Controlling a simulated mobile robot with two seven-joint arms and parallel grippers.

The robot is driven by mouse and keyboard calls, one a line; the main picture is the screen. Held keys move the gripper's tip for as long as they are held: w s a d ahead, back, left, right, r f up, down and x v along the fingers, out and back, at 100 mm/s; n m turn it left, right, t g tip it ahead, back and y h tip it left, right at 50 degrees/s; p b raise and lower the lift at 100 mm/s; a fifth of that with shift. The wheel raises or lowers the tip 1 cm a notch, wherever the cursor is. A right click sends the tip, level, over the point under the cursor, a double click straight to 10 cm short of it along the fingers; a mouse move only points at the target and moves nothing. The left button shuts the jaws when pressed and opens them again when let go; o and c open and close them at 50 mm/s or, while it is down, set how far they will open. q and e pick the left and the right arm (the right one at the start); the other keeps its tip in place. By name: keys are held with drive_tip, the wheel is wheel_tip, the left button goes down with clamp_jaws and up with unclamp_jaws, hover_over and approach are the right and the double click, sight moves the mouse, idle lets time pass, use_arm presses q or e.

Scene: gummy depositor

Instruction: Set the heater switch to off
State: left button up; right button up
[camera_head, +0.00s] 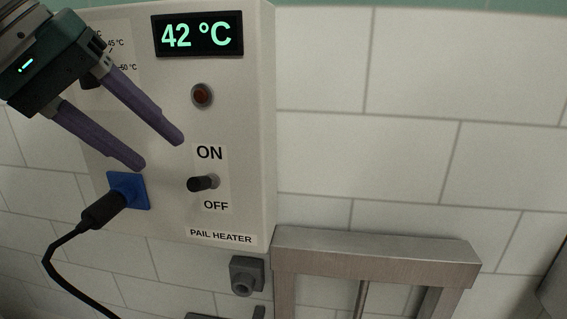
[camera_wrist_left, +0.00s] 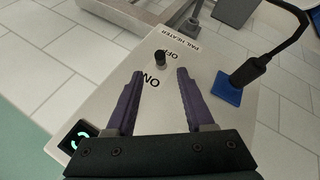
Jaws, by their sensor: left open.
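The heater switch (camera_head: 203,183) is a short black toggle on the light panel, between the ON label (camera_head: 209,153) above and the OFF label (camera_head: 215,205) below. Its lever sticks out from the panel; I cannot tell which way it is set. My left gripper (camera_head: 160,153) comes in from the upper left, open and empty, with purple fingers. Its tips are up and left of the switch, apart from it. In the left wrist view, the switch (camera_wrist_left: 160,58) shows just beyond the gap between the fingertips (camera_wrist_left: 159,73). My right gripper is out of view.
A display (camera_head: 199,35) reads 42 °C above a dark red lamp (camera_head: 202,95). A blue socket (camera_head: 140,190) with a black plug (camera_head: 103,210) and cable sits close below the left fingertips. A metal frame (camera_head: 375,255) stands at the lower right. A dial is partly hidden by my gripper.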

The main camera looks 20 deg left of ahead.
sight(193, 179)
use_arm(q)
drive_tip(key=p+x, duration=0.1)
drive_tip(key=x, duration=0.5)
drive_tip(key=shift+p, duration=0.3)
drive_tip(key=shift+w+f, duration=0.35)
drive_tip(key=shift+f, duration=0.15)
clamp_jaws()
